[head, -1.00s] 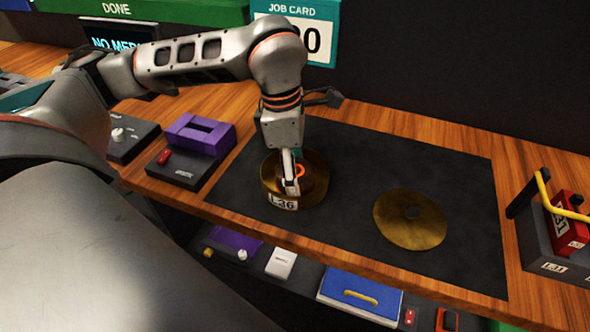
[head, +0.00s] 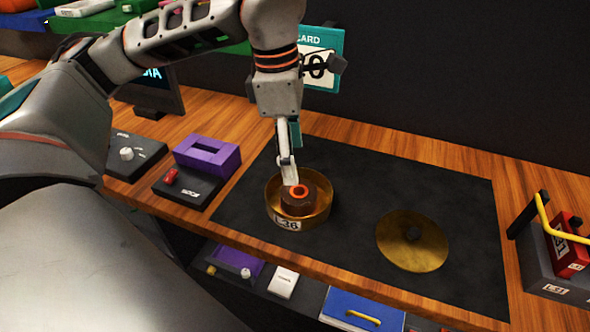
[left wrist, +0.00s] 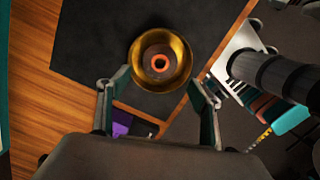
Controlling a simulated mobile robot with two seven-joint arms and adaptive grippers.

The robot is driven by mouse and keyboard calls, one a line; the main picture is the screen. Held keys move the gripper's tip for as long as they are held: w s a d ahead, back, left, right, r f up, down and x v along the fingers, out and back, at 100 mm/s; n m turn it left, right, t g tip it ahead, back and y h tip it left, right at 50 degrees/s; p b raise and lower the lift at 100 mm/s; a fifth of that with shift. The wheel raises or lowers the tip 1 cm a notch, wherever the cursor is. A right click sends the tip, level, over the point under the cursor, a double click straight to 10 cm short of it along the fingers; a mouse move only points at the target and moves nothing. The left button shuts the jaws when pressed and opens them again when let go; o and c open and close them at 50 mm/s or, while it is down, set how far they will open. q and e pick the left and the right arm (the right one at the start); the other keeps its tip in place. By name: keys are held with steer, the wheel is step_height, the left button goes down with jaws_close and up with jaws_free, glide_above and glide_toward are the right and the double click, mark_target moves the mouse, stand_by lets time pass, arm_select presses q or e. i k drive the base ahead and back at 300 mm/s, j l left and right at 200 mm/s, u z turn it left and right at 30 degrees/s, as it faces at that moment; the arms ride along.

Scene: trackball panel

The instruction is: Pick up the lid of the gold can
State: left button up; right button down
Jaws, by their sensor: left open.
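The gold can (head: 306,222) stands open on the dark mat, with a label reading L-36 on its front. A dark brown round piece with an orange ring (head: 297,200) sits inside it. My left gripper (head: 290,180) is above the can. In the left wrist view my left gripper (left wrist: 160,105) is spread open and empty, with the can (left wrist: 183,72) ahead of its fingers. The lid is not visible there. My right gripper is not in view.
A purple block (head: 207,157) on a dark base with a red knob stands left of the mat. A dark box with a yellow handle and red block (head: 568,247) stands at the right. The dark mat (head: 370,180) is clear around the lid.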

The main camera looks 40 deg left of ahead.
mark_target(412, 242)
steer(key=k, duration=1)
